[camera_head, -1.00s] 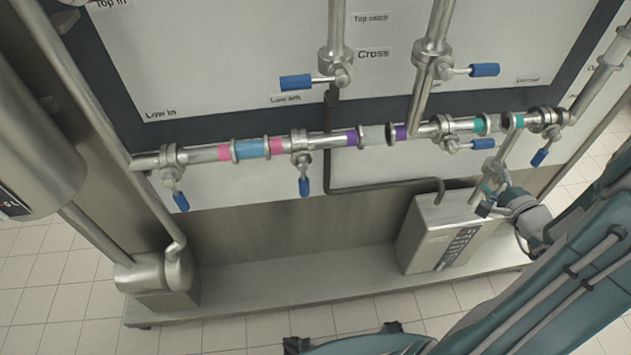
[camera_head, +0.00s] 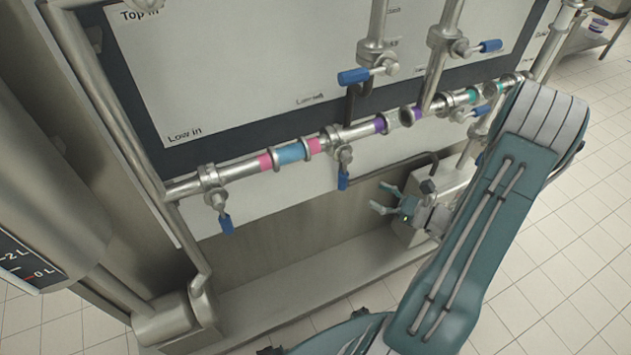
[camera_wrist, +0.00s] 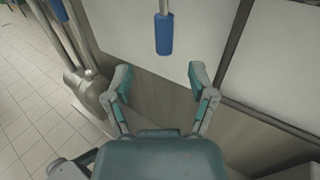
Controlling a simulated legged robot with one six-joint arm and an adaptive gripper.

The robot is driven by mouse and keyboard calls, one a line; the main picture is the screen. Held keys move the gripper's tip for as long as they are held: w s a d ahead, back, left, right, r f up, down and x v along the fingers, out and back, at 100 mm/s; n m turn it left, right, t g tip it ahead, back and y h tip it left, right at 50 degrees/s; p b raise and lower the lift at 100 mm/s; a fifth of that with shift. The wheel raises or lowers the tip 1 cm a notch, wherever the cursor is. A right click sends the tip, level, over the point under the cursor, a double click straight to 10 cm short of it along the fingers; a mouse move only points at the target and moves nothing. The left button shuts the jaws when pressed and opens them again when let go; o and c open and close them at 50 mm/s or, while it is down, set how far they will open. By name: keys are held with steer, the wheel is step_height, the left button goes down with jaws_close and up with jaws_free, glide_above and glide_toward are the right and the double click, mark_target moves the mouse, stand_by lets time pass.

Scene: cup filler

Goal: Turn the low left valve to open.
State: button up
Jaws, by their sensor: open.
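The low left valve (camera_head: 333,136) sits on the lower horizontal pipe, below the "Low left" label. Its blue handle (camera_head: 343,181) hangs down, across the pipe. My gripper (camera_head: 380,197) is open and empty, to the right of the handle and slightly lower in the head view, its fingers pointing left. In the wrist view, a blue handle (camera_wrist: 164,33), which looks like this valve's, hangs ahead of my open gripper (camera_wrist: 159,72), roughly centred between the fingers. The fingers do not touch it. The valve body is out of the wrist view.
The low in valve's handle (camera_head: 226,223) hangs further left. Another blue valve handle (camera_head: 353,76) is above, pointing left. A pipe elbow (camera_wrist: 93,88) is at left in the wrist view.

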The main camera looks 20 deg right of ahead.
mark_target(343, 178)
steer(key=x, duration=1)
steer(key=shift+a, duration=0.1)
steer(key=shift+w, duration=0.2)
steer(key=shift+w+d, duration=0.15)
steer(key=shift+d, duration=0.55)
steer(key=shift+a, duration=0.5)
jaws_close()
